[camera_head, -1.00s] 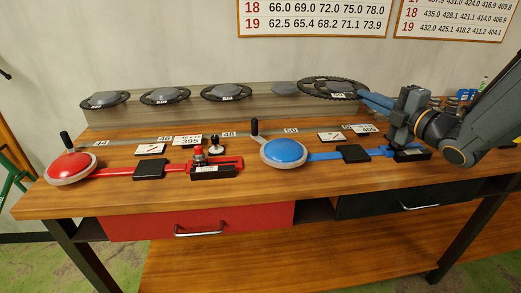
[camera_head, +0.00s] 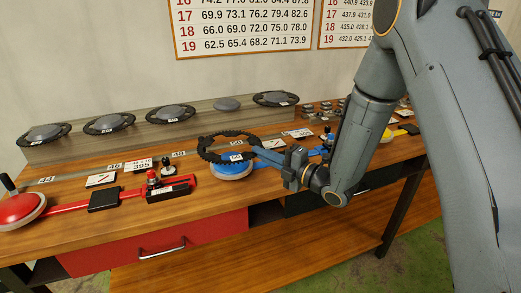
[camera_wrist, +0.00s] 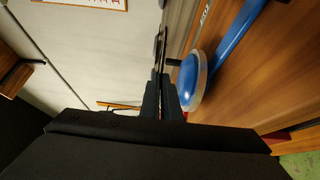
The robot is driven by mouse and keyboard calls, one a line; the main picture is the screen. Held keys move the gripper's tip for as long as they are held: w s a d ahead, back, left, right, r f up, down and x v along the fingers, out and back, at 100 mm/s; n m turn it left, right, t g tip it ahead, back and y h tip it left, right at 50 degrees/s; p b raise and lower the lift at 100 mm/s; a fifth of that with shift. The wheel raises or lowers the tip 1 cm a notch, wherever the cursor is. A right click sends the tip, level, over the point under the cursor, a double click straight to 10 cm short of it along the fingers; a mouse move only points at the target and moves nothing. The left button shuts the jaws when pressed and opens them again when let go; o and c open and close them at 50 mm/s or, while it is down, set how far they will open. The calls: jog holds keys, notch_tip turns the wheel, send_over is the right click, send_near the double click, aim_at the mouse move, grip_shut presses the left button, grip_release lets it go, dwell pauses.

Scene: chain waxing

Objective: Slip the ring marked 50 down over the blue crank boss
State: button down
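My gripper (camera_head: 260,152) is shut on the near right edge of a dark toothed ring (camera_head: 229,136), whose tag appears to read 50. The ring is held roughly level over the blue crank boss (camera_head: 232,170), a blue dome with a pale rim. In the wrist view the ring (camera_wrist: 160,46) is edge-on beyond my fingers (camera_wrist: 161,85). The blue boss (camera_wrist: 190,78) lies to its right, on the table side, with a visible gap between. The ring hides part of the boss in the head view.
A grey shelf (camera_head: 70,147) at the back carries several ringed domes and one bare dome (camera_head: 227,104). A red crank boss (camera_head: 20,207) stands at left. A black stub (camera_wrist: 173,62) shows beside the blue boss. A yellow boss (camera_head: 386,135) is behind my arm.

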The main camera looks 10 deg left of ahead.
jog(key=shift+f+b, duration=0.95)
jog(key=shift+f, duration=1.1)
jog(key=shift+f+b, duration=0.45)
jog(key=shift+b, duration=0.3)
dwell(0.7)
jog(key=c, duration=1.9)
grip_release()
jog(key=shift+c, duration=0.2)
jog(key=shift+s+d, duration=0.1)
jog(key=shift+d, duration=0.05)
jog(key=b+v, duration=0.2)
jog(key=v, duration=0.5)
jog(key=shift+s+d, duration=0.15)
jog(key=shift+d, duration=0.1)
